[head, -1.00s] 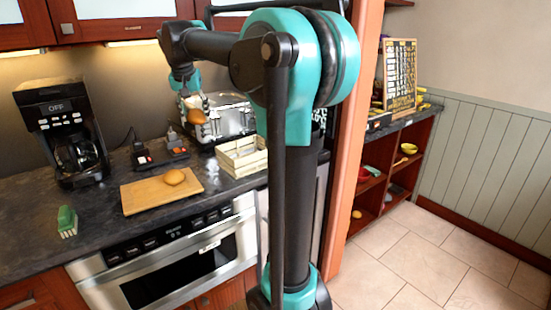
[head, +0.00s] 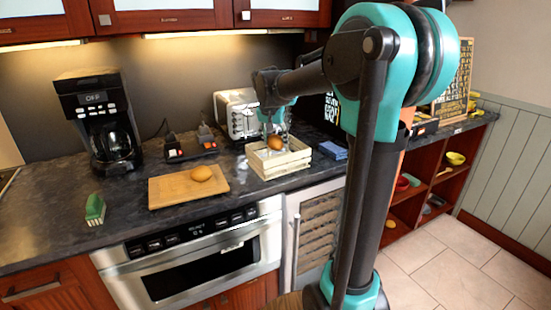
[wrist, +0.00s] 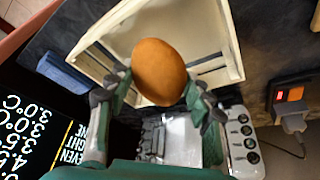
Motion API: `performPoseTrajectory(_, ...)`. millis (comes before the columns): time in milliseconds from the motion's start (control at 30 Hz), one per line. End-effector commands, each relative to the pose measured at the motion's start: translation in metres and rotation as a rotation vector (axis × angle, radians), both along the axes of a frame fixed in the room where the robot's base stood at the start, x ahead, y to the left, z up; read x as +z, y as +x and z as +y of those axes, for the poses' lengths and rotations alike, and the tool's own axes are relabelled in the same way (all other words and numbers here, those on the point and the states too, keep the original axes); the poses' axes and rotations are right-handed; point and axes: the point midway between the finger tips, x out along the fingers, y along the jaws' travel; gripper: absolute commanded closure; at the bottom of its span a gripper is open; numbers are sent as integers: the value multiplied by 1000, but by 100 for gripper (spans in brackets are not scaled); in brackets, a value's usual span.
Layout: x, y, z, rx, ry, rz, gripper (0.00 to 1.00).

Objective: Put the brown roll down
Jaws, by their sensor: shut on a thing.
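My gripper (head: 275,136) is shut on a brown roll (head: 275,143), an orange-brown oval. In the head view they are at the light wooden crate (head: 281,170), with the roll showing above its front wall. In the wrist view the roll (wrist: 159,72) sits between the two fingertips, and the crate (wrist: 231,50) lies behind it with its slatted walls around it. I cannot tell whether the roll touches the crate floor.
A silver toaster (head: 237,112) stands behind the crate. A blue block (head: 333,150) lies to its right. A coffee maker (head: 97,120), a green brush-like object (head: 95,208) and dark devices with red switches (head: 173,152) stand farther left. The dark countertop (head: 50,225) has free room at the front left.

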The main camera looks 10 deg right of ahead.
Motion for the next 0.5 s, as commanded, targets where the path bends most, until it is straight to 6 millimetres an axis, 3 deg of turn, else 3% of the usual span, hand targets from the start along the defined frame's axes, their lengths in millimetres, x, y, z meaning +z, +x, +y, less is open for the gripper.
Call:
performPoseTrajectory(100, -22, 0, 0, 0, 0, 0, 77)
performPoseTrajectory(500, -64, 1, 0, 0, 0, 0, 77)
